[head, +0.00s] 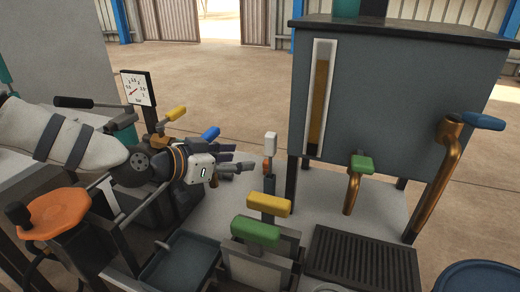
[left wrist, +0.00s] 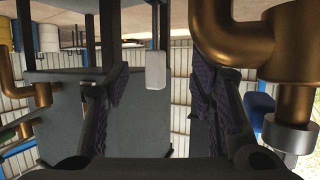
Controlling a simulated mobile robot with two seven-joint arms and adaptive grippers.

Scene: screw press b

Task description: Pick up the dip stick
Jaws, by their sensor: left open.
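The dip stick shows a white block handle (head: 270,143) on a thin stem, upright near the left front leg of the grey tank. In the left wrist view the white handle (left wrist: 156,70) appears between my two fingers, with its thin stem running up the picture. My left gripper (head: 248,167) is open and empty, pointing right, its fingertips just left of the dip stick and slightly below the white handle. In the left wrist view the open fingers (left wrist: 158,88) flank the handle without visible contact. The lower end of the dip stick is hidden. My right gripper is not in view.
The grey tank (head: 400,100) with a sight glass (head: 320,97) stands behind. A green-handled tap (head: 362,164) and a blue-handled pipe (head: 482,121) are to the right. Yellow (head: 268,205) and green (head: 255,231) lever handles stand in front. A gauge (head: 137,88) is at left.

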